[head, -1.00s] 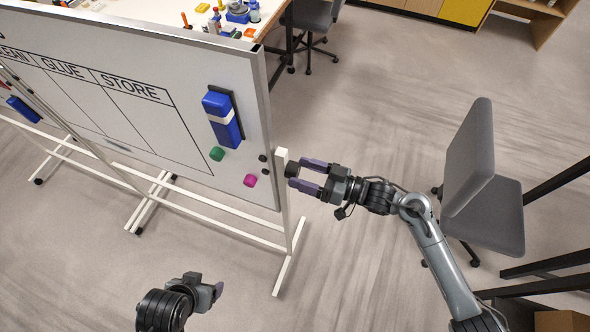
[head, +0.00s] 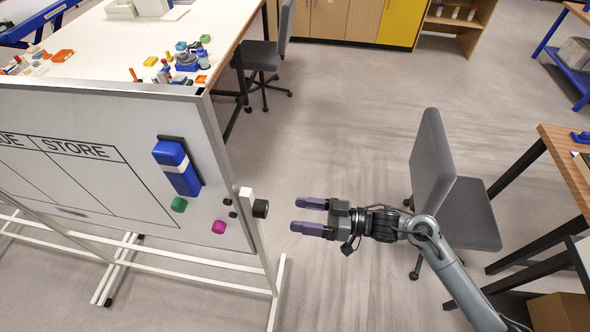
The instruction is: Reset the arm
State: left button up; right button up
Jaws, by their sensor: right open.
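My right gripper (head: 312,216) is open and empty, with purple fingers pointing left. It hangs over the floor, apart from the whiteboard (head: 118,182) and to the right of its edge. A black knob (head: 261,208) on the whiteboard's frame lies to the left of the fingertips, with a gap between. My left gripper is not in the head view.
The whiteboard carries a blue eraser (head: 178,168), a green magnet (head: 179,204) and a pink magnet (head: 218,227). A grey chair (head: 440,165) stands close behind my right arm. A wooden table (head: 566,150) is at the right. Open floor (head: 340,120) lies ahead.

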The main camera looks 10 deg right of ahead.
jog(key=s+a+f+m+t+h+p, duration=0.4)
jog(key=s+a+m, duration=0.15)
jog(key=s, duration=0.45)
jog(key=s+d+f+m+g+h+p, duration=0.1)
jog(key=s+d+f+m+g+h, duration=0.1)
jog(key=s+d+g+h, duration=0.5)
jog(key=shift+s+d+f+h, duration=0.45)
jog(key=shift+s+d+h, duration=2.1)
jog(key=shift+d, duration=2.15)
